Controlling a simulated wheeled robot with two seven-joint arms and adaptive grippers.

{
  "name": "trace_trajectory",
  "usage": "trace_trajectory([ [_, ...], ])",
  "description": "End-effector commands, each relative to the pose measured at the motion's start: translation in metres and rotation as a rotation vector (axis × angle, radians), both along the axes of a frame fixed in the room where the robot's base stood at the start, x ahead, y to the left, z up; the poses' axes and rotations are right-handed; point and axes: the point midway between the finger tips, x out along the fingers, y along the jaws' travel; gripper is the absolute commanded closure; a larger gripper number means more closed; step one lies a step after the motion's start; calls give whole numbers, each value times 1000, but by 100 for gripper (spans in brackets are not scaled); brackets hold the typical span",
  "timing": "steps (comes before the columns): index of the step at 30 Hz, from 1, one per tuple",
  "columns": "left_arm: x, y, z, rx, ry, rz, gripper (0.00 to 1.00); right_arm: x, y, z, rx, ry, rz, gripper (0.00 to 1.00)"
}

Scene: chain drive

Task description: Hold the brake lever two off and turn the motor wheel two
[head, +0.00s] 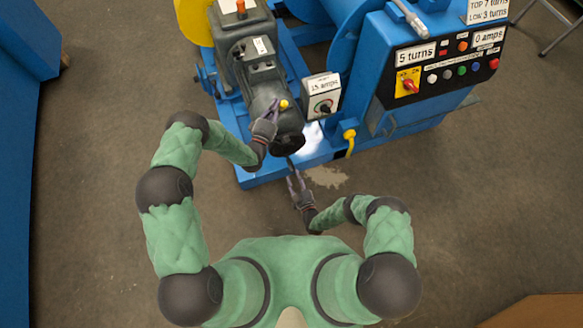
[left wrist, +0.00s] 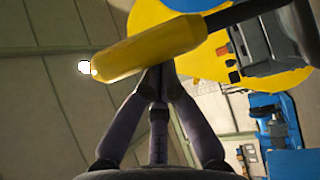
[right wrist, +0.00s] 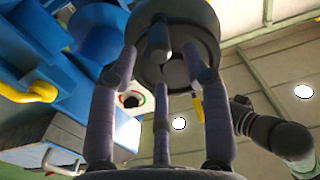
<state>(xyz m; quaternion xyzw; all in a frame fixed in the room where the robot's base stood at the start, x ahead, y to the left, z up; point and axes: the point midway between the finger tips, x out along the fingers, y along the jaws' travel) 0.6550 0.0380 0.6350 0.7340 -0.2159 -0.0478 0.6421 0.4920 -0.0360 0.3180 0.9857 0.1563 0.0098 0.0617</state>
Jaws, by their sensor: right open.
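The yellow-handled brake lever (head: 284,104) sticks up on the dark grey motor housing; its handle (left wrist: 150,50) crosses the left wrist view on a dark rod. My left gripper (head: 274,108) is at the handle. In the left wrist view its fingertips (left wrist: 157,70) come together against the handle's lower edge, not visibly around it. The dark round motor wheel (head: 288,145) is at the motor's near end. In the right wrist view the wheel (right wrist: 180,75) lies ahead of my open right gripper (right wrist: 160,58), which also shows below it in the head view (head: 295,176). Contact with the wheel is unclear.
The blue control cabinet (head: 430,60) shows 5 turns and 0 amps. A yellow fitting (head: 350,137) is on the blue frame (head: 250,178). The floor in front is open.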

Motion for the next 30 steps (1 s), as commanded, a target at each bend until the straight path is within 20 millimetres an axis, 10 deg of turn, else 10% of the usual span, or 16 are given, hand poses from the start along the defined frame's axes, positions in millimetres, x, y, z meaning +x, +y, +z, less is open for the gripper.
trace_trajectory([
  [9,-9,-11,-8,1,21,-25,100,44,15,-1,-1,0,1,51],
  [23,-9,-11,-8,2,22,-26,100,54,17,-1,1,1,-1,51],
  [30,-9,-11,-8,1,21,-25,100,54,18,0,1,0,0,100],
])
